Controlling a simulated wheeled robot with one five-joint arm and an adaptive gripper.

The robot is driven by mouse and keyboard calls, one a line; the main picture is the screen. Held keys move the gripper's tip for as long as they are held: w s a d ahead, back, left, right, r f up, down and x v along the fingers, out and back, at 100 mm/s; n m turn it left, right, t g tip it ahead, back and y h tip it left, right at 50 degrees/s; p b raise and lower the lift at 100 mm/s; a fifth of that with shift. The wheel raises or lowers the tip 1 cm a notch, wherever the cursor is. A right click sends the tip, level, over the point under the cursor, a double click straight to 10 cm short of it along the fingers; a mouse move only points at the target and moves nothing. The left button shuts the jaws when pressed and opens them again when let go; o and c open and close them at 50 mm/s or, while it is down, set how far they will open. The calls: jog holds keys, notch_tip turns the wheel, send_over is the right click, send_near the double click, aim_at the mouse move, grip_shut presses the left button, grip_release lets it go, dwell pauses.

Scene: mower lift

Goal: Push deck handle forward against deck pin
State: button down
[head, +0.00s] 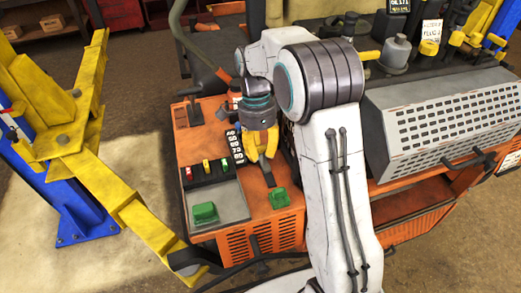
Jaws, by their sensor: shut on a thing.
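My gripper (264,157) points down over the orange control console (254,191), beside a black strip with white numbers (236,147). Its yellow fingers are closed together on what seems to be the deck handle. The fingers and wrist hide most of that handle, so its tilt does not show. I cannot make out the deck pin, or whether the handle touches it.
Red, yellow and green small levers (206,167) and a black lever (193,112) stand left of my gripper. Green blocks (205,213) sit nearer the front. A yellow lift arm (140,217) crosses at left. A grey perforated box (445,125) is at right.

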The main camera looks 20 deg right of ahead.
jog(key=w, duration=0.9)
jog(key=shift+r, duration=0.15)
jog(key=shift+w, duration=0.1)
jog(key=c, duration=1.2)
grip_release()
jog(key=shift+a, duration=0.15)
jog(key=o, duration=0.3)
jog(key=shift+w, duration=0.1)
notch_tip(320, 180, up, 7)
jog(key=w, duration=0.1)
jog(key=shift+w, duration=0.15)
